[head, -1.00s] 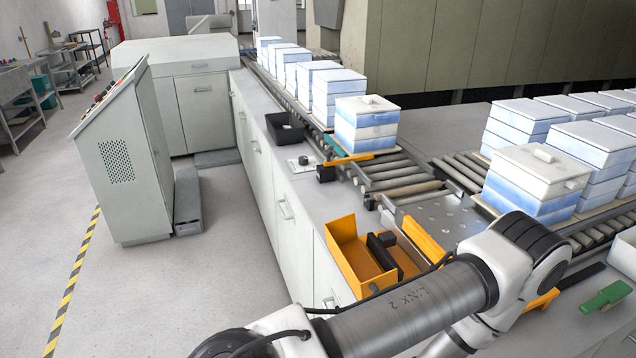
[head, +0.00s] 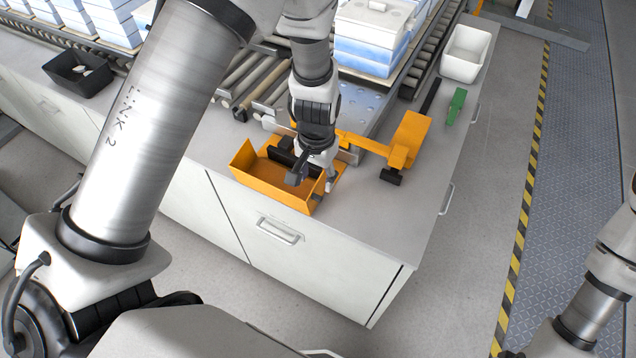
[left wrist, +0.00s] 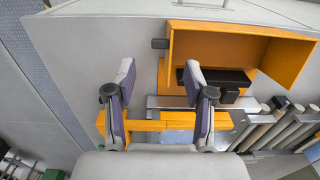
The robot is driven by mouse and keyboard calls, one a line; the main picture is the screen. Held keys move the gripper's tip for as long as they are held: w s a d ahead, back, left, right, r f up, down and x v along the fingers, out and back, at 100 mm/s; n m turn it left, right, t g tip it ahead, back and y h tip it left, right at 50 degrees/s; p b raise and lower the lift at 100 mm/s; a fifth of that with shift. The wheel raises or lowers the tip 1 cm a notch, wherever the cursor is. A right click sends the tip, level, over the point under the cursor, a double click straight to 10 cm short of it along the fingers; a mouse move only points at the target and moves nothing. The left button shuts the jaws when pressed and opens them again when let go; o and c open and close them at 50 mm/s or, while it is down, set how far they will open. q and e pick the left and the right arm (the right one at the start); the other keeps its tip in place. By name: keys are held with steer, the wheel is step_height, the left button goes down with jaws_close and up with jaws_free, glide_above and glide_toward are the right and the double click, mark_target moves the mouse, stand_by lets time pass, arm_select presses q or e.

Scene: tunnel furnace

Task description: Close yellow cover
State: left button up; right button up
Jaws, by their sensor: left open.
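The yellow cover (head: 250,185) is an orange-yellow, box-like shell, standing open at the front edge of the counter. It also shows in the left wrist view (left wrist: 215,45), upper right of the fingers, with a black block in it. My left gripper (head: 313,181) points down at the right side of the cover, and its fingers partly hide that side. In the left wrist view the left gripper (left wrist: 160,78) is open with nothing between its pads; an orange bar (left wrist: 165,126) passes behind the fingers. I cannot tell whether a finger touches the cover. My right gripper is out of view.
An orange bracket with a black knob (head: 406,140) stands right of the gripper. A green tool (head: 456,105) and a white bin (head: 466,54) lie farther right. Rollers (head: 262,75) and blue-white boxes (head: 372,38) are behind. The counter's right front is clear.

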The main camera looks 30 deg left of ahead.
mark_target(316, 196)
arm_select(q)
steer(key=shift+w, duration=0.25)
step_height(316, 196, down, 7)
steer(key=shift+a+f+p, duration=0.1)
steer(key=shift+f+p, duration=0.05)
steer(key=shift+p, duration=0.95)
jaws_close()
